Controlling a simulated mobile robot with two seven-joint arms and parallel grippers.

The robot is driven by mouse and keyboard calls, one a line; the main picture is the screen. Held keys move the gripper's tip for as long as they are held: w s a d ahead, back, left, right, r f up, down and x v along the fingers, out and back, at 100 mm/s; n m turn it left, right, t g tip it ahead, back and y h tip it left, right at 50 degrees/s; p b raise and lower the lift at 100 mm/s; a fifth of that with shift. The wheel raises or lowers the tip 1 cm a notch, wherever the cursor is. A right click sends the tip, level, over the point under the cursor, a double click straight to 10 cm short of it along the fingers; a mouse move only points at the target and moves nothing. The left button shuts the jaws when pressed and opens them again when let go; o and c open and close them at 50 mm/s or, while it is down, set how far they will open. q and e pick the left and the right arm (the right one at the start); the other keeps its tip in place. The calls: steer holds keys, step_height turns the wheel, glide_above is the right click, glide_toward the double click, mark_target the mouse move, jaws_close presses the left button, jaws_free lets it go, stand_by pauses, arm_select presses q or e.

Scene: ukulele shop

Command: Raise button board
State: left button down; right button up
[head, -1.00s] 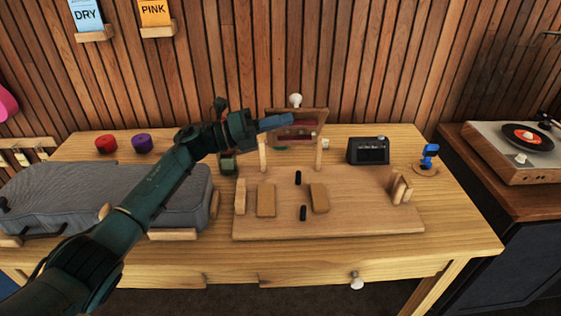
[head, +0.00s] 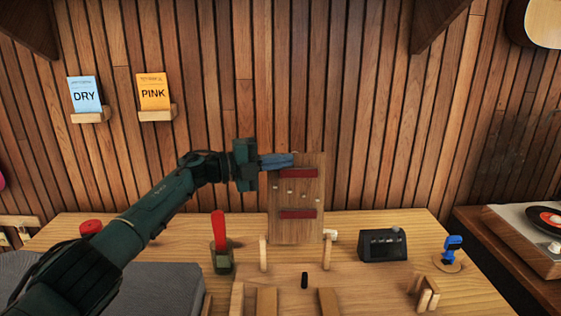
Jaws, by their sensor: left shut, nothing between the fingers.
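The button board (head: 297,232) is a wooden panel standing upright behind two short wooden posts on the table. It carries two dark red strips and several small pale dots between them. My left gripper (head: 279,160) comes in from the left, with its blue-grey fingers shut and empty. Its fingertips are at the upper left part of the board and overlap it in the picture; I cannot tell whether they touch it. A pale knob (head: 331,235) shows by the board's lower right corner. My right gripper is out of view.
A red-handled tool (head: 219,228) stands in a dark green block (head: 221,261) left of the board. A dark box (head: 383,245) and a blue item on a round wooden base (head: 453,247) stand to the right. Wooden posts (head: 327,252) rise in front.

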arm_select(q)
steer(key=shift+w, duration=0.35)
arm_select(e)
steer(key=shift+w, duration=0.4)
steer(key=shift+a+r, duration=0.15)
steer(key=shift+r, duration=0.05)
arm_select(q)
steer(key=shift+a, duration=0.1)
